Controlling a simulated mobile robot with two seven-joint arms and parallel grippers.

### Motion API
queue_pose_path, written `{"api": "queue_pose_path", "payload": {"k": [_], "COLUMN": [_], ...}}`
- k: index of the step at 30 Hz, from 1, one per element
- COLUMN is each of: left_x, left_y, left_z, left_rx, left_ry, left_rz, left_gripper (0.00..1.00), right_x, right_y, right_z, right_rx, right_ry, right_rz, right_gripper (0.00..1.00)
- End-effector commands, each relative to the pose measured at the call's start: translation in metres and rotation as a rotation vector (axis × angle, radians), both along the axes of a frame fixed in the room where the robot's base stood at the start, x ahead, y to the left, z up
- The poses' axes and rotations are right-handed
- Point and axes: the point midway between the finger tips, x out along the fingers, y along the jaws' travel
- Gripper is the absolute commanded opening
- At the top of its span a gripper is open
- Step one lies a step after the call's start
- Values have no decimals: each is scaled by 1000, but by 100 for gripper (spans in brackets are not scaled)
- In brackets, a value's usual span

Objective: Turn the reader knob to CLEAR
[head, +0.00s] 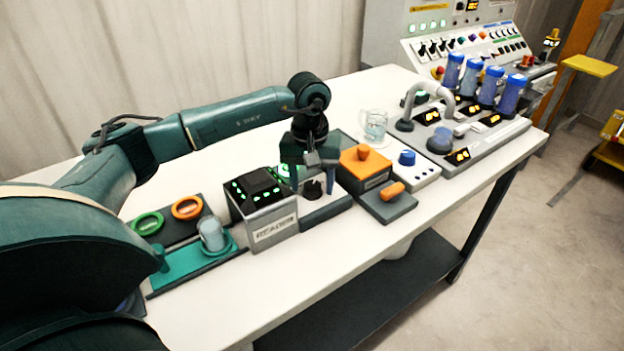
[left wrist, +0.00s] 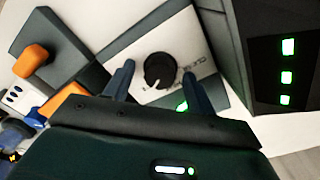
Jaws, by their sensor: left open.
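The black round reader knob (left wrist: 160,70) sits on a light panel beside the reader box (head: 272,222); in the head view the knob (head: 312,190) shows below my gripper. In the left wrist view its white pointer line is turned toward the lower left of the picture. Lettering on the panel to the knob's right is partly hidden by a finger and cannot be read surely. My left gripper (left wrist: 158,84) is open, its fingers apart on either side of the knob; in the head view it (head: 312,182) points down over the panel. I cannot tell whether they touch.
An orange-knobbed block (head: 362,165) and an orange-handled block (head: 388,203) stand just right of the panel. A teal tray (head: 190,268) with a cup (head: 212,235) lies to the left. A glass beaker (head: 374,124) and dip tanks (head: 455,140) stand farther back.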

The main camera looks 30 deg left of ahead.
Motion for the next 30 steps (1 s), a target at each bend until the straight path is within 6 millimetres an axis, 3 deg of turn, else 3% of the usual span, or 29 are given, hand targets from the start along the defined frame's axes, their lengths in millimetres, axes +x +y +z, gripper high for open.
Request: {"api": "queue_pose_path", "payload": {"k": [7, 23, 30], "left_x": [0, 0, 0], "left_y": [0, 0, 0], "left_z": [-1, 0, 0], "left_rx": [0, 0, -1], "left_ry": [1, 1, 0], "left_rz": [0, 0, 18], "left_gripper": [55, 12, 11], "right_x": [0, 1, 1], "right_y": [0, 0, 0], "right_z": [0, 1, 0], "right_rx": [0, 2, 2], "right_ry": [-1, -2, -2], "right_rz": [0, 0, 0], "right_gripper": [36, 36, 36]}}
